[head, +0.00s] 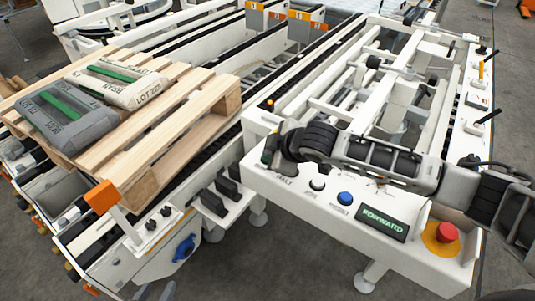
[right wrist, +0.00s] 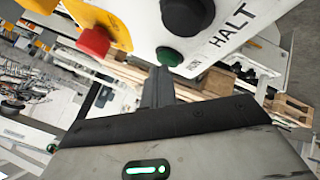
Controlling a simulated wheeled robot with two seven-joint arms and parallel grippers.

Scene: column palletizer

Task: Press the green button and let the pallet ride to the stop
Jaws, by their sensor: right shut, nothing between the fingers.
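The wooden pallet (head: 150,160) sits on the left conveyor at the left of the head view, with a grey bag and a pale bag on top. The control panel (head: 300,200) is at the middle right. Its dark green button (right wrist: 168,56) shows in the right wrist view beside the lettering HALT. My right gripper (head: 272,150) is shut and empty at the panel's left end. In the right wrist view its fingertips (right wrist: 158,78) are close below the green button; I cannot tell whether they touch. My left gripper is not seen.
Orange-and-white blocks (head: 255,17) stand at the conveyor's far end. The track beyond the pallet looks clear.

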